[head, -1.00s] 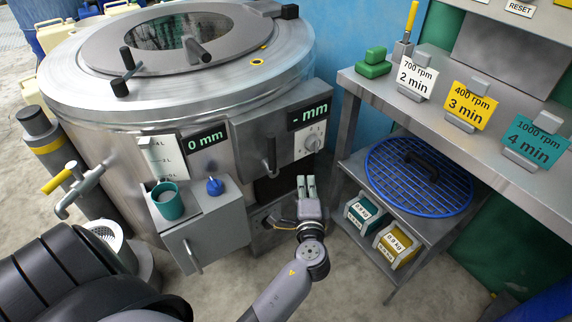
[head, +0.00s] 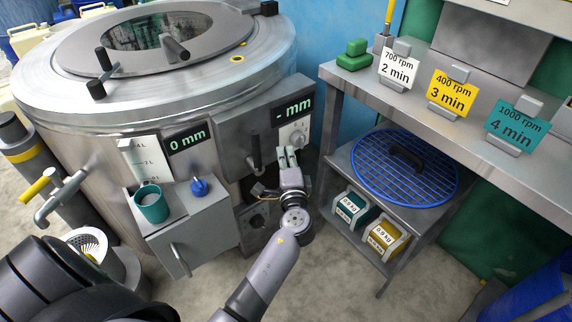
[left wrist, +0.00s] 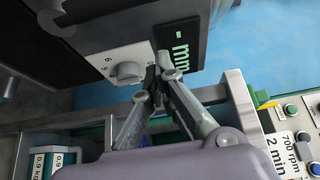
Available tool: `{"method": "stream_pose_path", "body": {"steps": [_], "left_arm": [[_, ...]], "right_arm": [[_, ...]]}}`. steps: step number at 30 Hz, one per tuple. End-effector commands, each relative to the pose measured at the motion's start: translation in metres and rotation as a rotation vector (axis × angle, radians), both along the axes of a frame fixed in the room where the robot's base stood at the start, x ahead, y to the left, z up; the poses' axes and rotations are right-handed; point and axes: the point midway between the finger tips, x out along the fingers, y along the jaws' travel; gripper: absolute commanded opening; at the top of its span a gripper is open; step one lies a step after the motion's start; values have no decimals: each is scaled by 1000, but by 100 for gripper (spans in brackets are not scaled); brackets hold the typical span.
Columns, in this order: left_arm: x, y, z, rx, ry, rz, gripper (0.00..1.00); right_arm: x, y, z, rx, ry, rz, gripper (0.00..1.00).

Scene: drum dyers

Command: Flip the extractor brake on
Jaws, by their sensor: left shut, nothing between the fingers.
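The extractor is the big steel drum (head: 90,140) at the left in the head view. No part is labelled as its brake, so I cannot tell which control it is. On its front are a dark vertical lever (head: 254,152) and a white dial panel with a grey knob (head: 297,138). The left wrist view shows the knob (left wrist: 127,72) close by, left of the fingertips. My left gripper (head: 287,153) is shut and empty, just below the dial panel. Its fingers show in the left wrist view (left wrist: 158,82). I cannot tell whether they touch anything. My right gripper is out of view.
A steel bench (head: 345,82) with speed cards stands at the right. A blue round grate (head: 375,188) lies on its lower shelf beside my gripper. A grey cabinet (head: 190,235) with a teal mug (head: 151,206) and blue knob (head: 199,187) is at the left.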

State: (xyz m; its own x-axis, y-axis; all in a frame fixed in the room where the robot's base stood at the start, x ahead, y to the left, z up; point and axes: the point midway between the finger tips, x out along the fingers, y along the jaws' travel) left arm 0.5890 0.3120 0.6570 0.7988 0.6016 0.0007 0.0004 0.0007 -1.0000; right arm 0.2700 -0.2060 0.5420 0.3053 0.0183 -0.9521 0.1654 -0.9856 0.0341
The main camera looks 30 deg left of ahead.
Motion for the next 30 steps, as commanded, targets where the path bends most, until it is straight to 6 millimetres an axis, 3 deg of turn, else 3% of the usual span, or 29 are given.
{"method": "stream_pose_path", "body": {"steps": [6, 11, 15, 20, 30], "left_arm": [[34, 26, 0, 2, -1, 1, 0], [13, 38, 0, 0, 2, 0, 0], [3, 45, 0, 0, 1, 1, 0], [-1, 47, 0, -1, 1, 0, 0], [-1, 47, -1, -1, -1, 0, 0]], "right_arm": [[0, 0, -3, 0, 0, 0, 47], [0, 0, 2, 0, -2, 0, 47], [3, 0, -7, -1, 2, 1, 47], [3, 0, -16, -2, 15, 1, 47], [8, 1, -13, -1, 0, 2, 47]]}}
